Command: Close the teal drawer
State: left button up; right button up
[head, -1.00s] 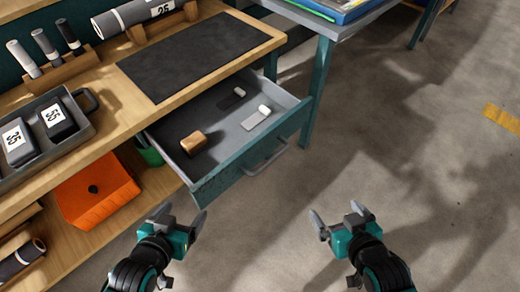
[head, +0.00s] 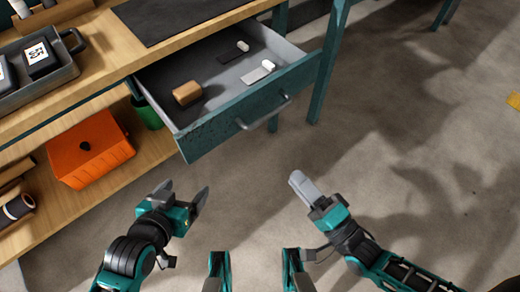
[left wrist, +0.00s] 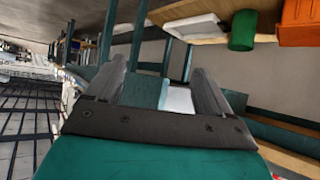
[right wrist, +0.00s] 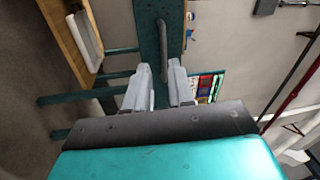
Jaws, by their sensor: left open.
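The teal drawer (head: 215,136) is pulled out from under the wooden workbench in the head view, with its grey handle (head: 264,113) on the front. Its front (right wrist: 148,28) and handle (right wrist: 163,50) also show in the right wrist view. Inside lie a brown block (head: 187,93) and small white and dark items. My right gripper (head: 302,184) is below and right of the handle in the head view, apart from it. Its fingers stand apart and empty in the right wrist view (right wrist: 159,84). My left gripper (head: 181,193) is open and empty, below the drawer's left corner in the head view.
The bench top holds a dark mat (head: 175,12) and a grey tray (head: 62,72) with dark boxes. An orange box (head: 88,150) and a green container (head: 148,114) are below the top. A teal table leg (head: 328,65) stands right of the drawer. The floor in front is clear.

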jog(key=shift+s+d+f+m+y, duration=0.15)
jog(key=shift+d+f+m+y, duration=0.15)
jog(key=shift+f, duration=0.05)
jog(key=shift+c, duration=1.4)
jog(key=shift+w+a+r+m, duration=0.15)
jog(key=shift+w+r+m, duration=0.05)
jog(key=shift+w+m, duration=0.1)
grip_shut()
jog(key=b+x, duration=0.1)
jog(key=x, duration=1.2)
jog(key=shift+r, duration=0.25)
jog(key=shift+a, duration=0.1)
